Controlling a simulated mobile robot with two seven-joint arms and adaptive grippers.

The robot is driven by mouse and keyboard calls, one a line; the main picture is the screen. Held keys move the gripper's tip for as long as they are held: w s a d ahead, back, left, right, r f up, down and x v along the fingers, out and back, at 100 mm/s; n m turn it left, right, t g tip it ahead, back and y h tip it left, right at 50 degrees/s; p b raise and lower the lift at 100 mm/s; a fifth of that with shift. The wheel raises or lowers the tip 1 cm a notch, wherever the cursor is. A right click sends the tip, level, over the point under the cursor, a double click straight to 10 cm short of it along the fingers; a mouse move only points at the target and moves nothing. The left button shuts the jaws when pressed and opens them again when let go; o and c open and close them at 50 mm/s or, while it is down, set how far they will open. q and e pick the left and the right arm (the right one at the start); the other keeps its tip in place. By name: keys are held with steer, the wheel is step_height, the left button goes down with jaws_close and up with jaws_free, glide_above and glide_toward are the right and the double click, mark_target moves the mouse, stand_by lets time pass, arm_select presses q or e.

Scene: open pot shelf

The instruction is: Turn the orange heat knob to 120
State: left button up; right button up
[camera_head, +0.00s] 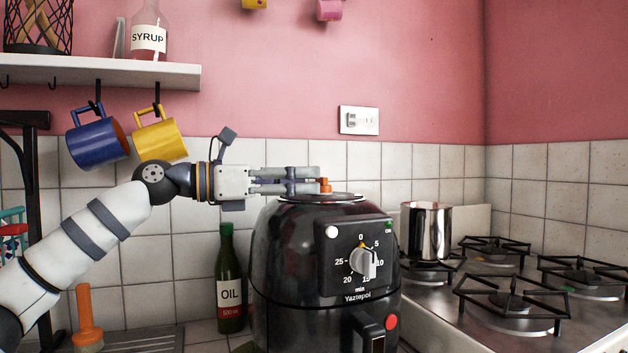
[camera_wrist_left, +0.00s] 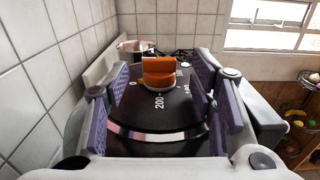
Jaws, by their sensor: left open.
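The orange heat knob (camera_head: 325,185) stands on the top of the black air fryer (camera_head: 290,250). In the left wrist view the orange knob (camera_wrist_left: 159,72) sits on a black dial face with white marks, among them 0 and 200. My left gripper (camera_head: 318,180) is level over the fryer's top, its fingertips at the knob. The wrist view shows its purple-padded fingers (camera_wrist_left: 162,85) spread on both sides of the knob, with gaps between pads and knob. The 120 mark cannot be made out. My right gripper is not in view.
A grey timer knob (camera_head: 363,263) is on the fryer's front. A green oil bottle (camera_head: 230,285) stands left of the fryer. A steel pot (camera_head: 427,230) sits on the stove at right. Blue (camera_head: 97,143) and yellow (camera_head: 161,136) mugs hang above my left arm.

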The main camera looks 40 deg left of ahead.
mark_target(318, 181)
arm_select(q)
steer(key=shift+x, duration=1.55)
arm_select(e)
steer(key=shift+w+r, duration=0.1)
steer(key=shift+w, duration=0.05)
arm_select(q)
steer(key=shift+c, duration=0.5)
